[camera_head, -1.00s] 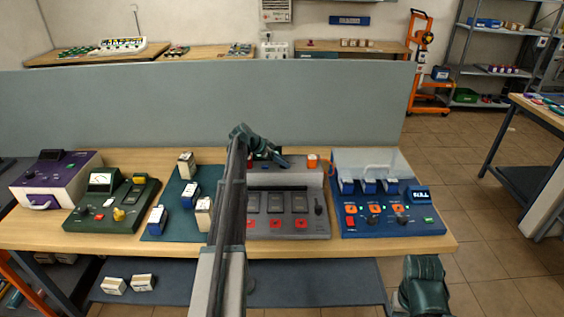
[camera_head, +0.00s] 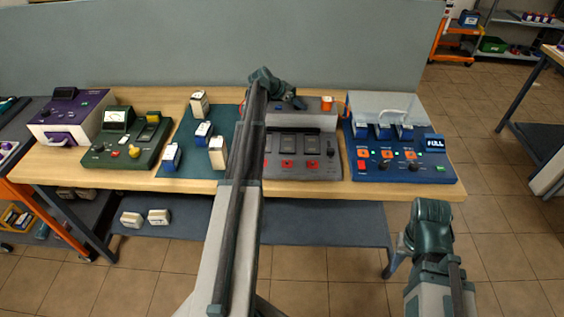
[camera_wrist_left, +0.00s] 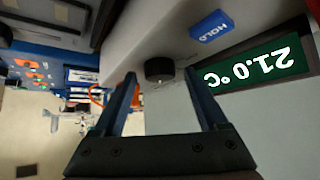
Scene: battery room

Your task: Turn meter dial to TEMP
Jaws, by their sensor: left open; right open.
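In the left wrist view the meter's pale body (camera_wrist_left: 190,40) shows a black round dial (camera_wrist_left: 159,70), a blue HOLD button (camera_wrist_left: 212,25) and a green display (camera_wrist_left: 258,68) reading 21.0 °C, upside down. My left gripper (camera_wrist_left: 166,80) is open, its two fingers apart on either side of the dial in this view. I cannot tell whether they touch it. The small print by the dial is too blurred to read. In the head view my left gripper (camera_head: 294,99) is over the raised back of the grey panel, and the dial is hidden. My right gripper's fingers do not show.
The grey panel (camera_head: 335,170) stands mid-bench. A blue unit with a FULL display (camera_head: 435,144) is to its right. A blue mat (camera_head: 187,150) with several battery blocks, a green tester (camera_head: 95,155) and a purple unit (camera_head: 57,130) are left. A grey partition (camera_head: 160,45) stands behind.

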